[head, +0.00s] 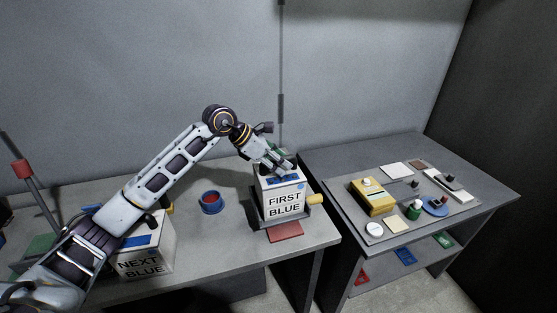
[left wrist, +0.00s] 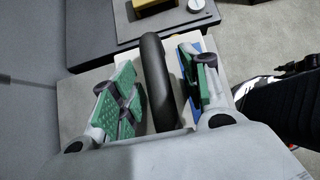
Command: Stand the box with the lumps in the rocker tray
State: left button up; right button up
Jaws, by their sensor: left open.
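A white box labelled FIRST BLUE (head: 284,202) stands upright in a dark shallow tray (head: 268,234) with a yellow handle on its right. A second white box labelled NEXT BLUE (head: 143,262) stands at the left, partly hidden by my left arm. No lumps are visible, so I cannot tell which box holds them. My left gripper (head: 279,165) is at the top of the FIRST BLUE box. In the left wrist view its green-padded fingers are open, one on each side of a black arched handle (left wrist: 157,75), with visible gaps. My right gripper is out of view.
A blue and red round bowl (head: 211,201) sits between the boxes. A red pad (head: 285,231) lies before the tray. The right table holds a yellow block (head: 371,197), a green jar (head: 414,210) and a blue dish (head: 435,206). A red-topped post (head: 21,169) stands far left.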

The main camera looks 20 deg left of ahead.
pick_arm(q)
jog(key=shift+v, duration=1.15)
jog(key=v, duration=1)
jog(key=shift+w+r, duration=0.1)
jog(key=shift+r, duration=0.05)
jog(key=v, duration=1.2)
notch_tip(320, 180, up, 12)
jog(key=p, duration=0.7)
dwell(0.9)
